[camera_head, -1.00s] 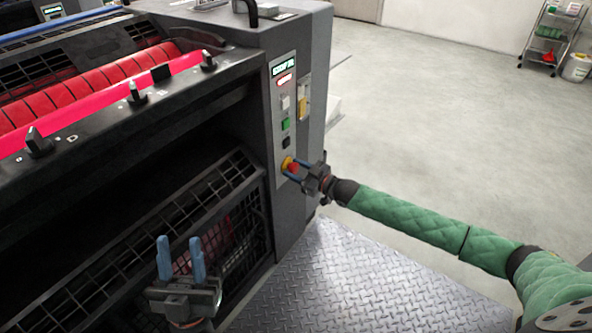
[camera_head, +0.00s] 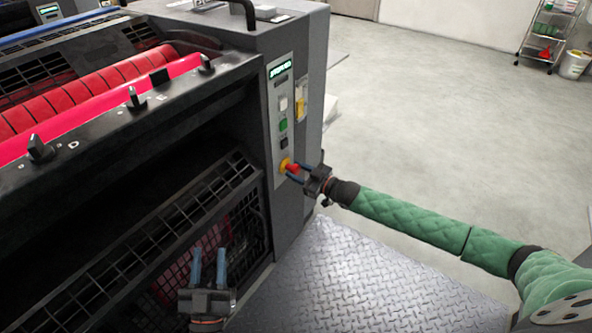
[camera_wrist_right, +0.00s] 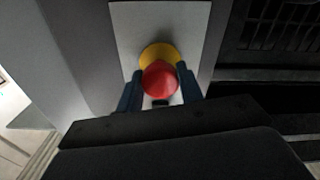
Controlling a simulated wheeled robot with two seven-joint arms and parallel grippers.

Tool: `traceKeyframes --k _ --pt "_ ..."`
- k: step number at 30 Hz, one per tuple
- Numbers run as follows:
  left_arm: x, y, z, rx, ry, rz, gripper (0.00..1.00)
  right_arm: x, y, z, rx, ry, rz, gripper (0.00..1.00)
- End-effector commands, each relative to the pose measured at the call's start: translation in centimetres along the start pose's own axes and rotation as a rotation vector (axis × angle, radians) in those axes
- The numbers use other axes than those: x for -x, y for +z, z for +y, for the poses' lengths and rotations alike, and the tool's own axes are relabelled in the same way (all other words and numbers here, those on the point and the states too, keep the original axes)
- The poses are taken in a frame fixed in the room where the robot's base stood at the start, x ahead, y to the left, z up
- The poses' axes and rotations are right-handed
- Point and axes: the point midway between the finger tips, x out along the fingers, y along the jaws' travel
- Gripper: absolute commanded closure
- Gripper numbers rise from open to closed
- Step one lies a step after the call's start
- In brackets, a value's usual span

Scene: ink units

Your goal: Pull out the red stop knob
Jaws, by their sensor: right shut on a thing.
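The red stop knob (camera_head: 292,168) sits on a yellow collar (camera_head: 284,165) low on the grey control panel (camera_head: 281,103) of the press. It stands out from the collar toward my right gripper. My right gripper (camera_head: 298,172) is shut on the knob, with one blue finger on each side. In the right wrist view the red knob (camera_wrist_right: 160,80) lies between both fingers, in front of the yellow collar (camera_wrist_right: 159,55). My left gripper (camera_head: 209,266) is empty, its two fingers apart and pointing up, in front of the press's lower guard.
Above the knob are a black, a green (camera_head: 283,125) and a white button, and a lit green display (camera_head: 281,68). A mesh guard (camera_head: 180,230) is at left. A metal tread plate (camera_head: 345,270) covers the floor below. Open floor lies right.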

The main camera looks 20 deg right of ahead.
Motion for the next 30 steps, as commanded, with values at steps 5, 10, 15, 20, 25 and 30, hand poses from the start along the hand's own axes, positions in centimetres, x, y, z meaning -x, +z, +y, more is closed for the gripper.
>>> traceKeyframes --k 5,10,15,20,25,30 --pt "0.3 0.8 0.0 0.002 -0.002 -0.029 0.62 0.2 0.1 -0.1 -0.001 -0.001 -0.002 1.0" --pt "0.3 0.8 0.0 0.002 -0.002 -0.028 0.62 0.3 0.2 -0.1 -0.001 -0.002 -0.002 1.0" --pt "0.2 0.8 -0.1 0.002 -0.001 -0.027 0.62 0.3 0.2 -0.1 -0.001 -0.002 -0.003 0.41" --pt "0.2 0.7 -0.1 0.001 -0.001 -0.026 0.62 0.2 0.1 -0.1 -0.001 -0.001 -0.002 0.41" --pt "0.2 0.7 -0.1 0.001 0.0 -0.026 0.62 0.4 0.1 -0.1 -0.001 -0.001 -0.002 0.41" --pt "0.3 1.4 -0.1 0.005 -0.002 -0.054 0.62 1.9 0.2 0.0 -0.001 0.0 -0.005 0.41"
